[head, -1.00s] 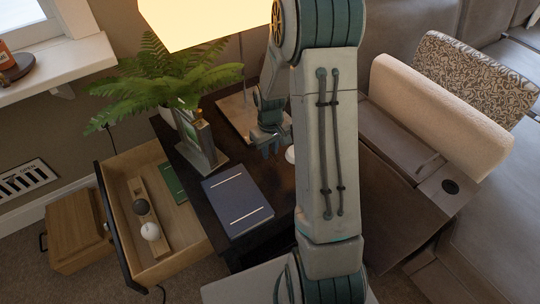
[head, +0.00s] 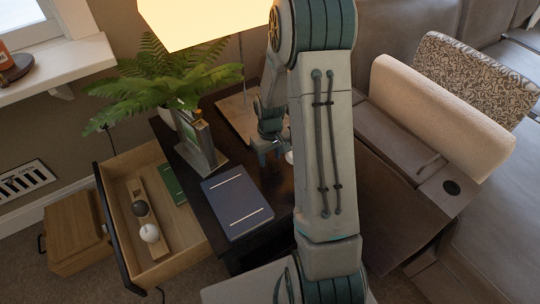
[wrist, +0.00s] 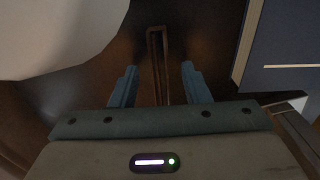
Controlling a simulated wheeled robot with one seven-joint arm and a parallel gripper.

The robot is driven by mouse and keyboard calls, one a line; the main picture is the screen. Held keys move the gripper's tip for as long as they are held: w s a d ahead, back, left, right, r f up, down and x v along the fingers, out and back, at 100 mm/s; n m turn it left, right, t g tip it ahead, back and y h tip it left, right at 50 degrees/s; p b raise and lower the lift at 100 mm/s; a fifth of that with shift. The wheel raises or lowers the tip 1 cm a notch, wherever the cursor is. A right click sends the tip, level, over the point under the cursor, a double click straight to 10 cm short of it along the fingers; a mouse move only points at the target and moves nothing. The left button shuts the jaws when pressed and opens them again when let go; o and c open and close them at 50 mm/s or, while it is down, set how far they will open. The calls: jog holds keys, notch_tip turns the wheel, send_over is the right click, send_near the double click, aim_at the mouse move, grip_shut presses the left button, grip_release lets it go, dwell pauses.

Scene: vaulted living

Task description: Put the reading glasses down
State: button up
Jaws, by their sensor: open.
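In the wrist view a thin brown loop-shaped frame (wrist: 151,45), which looks like the reading glasses seen edge-on, lies on the dark tabletop between the fingertips. My gripper (wrist: 160,82) is open, with one blue finger on each side of it and visible gaps. In the head view my gripper (head: 265,158) is low over the dark side table (head: 222,158), beyond the blue book (head: 237,203). The glasses cannot be made out in the head view, where my arm hides part of the table.
A picture frame (head: 203,143), a fern (head: 165,85) and a lamp (head: 200,18) stand around the gripper. A white round object (wrist: 50,35) is close on the left in the wrist view. The drawer (head: 185,238) is open, holding a green book and two balls.

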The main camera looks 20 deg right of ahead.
aim_at(270, 158)
notch_tip(270, 158, up, 12)
jog(key=p, duration=0.3)
jog(key=s+a+r+m, duration=0.1)
jog(key=s+a+r, duration=0.2)
jog(key=s+r, duration=0.3)
jog(key=s+a+r+m+t, duration=0.1)
jog(key=s+a+r, duration=0.3)
jog(key=s, duration=0.8)
jog(key=shift+s+r+t+b, duration=0.3)
jog(key=shift+s+r, duration=0.1)
jog(key=shift+r, duration=0.5)
jog(key=shift+c, duration=0.3)
jog(key=shift+c, duration=0.4)
